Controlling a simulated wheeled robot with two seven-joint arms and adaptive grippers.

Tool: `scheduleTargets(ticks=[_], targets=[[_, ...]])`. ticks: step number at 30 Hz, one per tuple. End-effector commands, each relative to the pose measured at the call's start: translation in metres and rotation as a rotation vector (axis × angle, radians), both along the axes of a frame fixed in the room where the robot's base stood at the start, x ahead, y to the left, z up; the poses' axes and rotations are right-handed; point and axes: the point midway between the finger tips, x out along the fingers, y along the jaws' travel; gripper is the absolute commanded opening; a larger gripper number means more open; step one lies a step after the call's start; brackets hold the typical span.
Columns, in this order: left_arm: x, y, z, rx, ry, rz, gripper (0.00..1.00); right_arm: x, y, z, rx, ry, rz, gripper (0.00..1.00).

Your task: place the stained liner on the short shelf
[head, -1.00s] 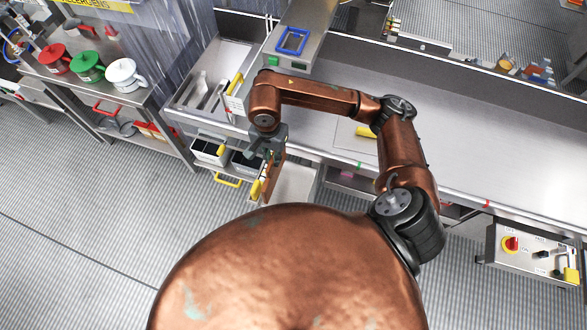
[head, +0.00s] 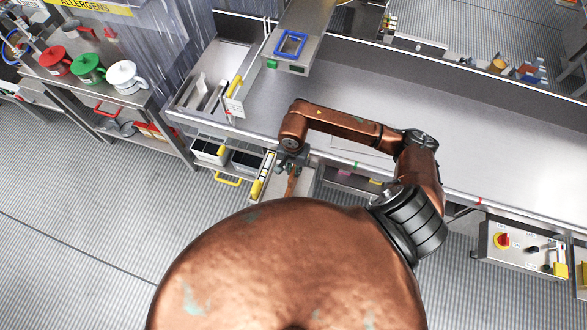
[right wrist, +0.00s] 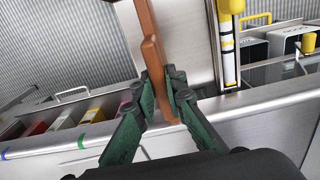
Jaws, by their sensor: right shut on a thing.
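My right gripper (head: 291,166) hangs in front of the counter's near edge. In the right wrist view its green-padded fingers (right wrist: 160,80) are shut on a flat brown bar-like thing (right wrist: 152,62), which also shows below the fingers in the head view (head: 291,183). I cannot make out a stained liner for sure in these frames. A raised steel shelf (head: 318,28) stands over the counter with a blue frame (head: 291,44) on it; I cannot tell whether it is the short shelf. My left gripper is not in view.
The steel counter (head: 480,145) is largely clear at right. A yellow-and-white upright tube (right wrist: 229,50) and dark bins (right wrist: 283,42) are close beside the gripper. Colored items (right wrist: 75,125) sit under the counter edge. Red, green and white lidded pots stand at far left.

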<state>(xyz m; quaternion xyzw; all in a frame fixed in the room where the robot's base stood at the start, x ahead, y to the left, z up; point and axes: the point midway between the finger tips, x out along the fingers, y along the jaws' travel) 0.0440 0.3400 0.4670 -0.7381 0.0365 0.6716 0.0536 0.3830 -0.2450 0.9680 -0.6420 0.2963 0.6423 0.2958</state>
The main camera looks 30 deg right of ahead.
Motion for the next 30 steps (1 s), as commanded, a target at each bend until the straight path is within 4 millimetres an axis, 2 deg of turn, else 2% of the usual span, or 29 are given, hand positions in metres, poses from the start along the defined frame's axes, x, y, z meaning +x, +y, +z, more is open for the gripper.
scheduleTargets(ticks=[8,9,16,26,30], targets=[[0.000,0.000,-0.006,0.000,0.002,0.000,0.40,0.001,0.000,-0.004,0.000,-0.001,0.000,0.00],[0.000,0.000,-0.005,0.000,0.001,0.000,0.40,0.000,0.000,-0.003,-0.001,-0.001,0.000,0.13],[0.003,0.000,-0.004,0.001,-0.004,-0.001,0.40,0.000,0.000,-0.003,0.000,0.000,0.000,0.28],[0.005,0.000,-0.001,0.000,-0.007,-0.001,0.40,0.000,0.000,0.000,0.000,0.000,0.000,0.28],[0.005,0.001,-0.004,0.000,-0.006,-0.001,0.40,0.002,0.000,0.013,-0.001,-0.005,0.003,0.28]])
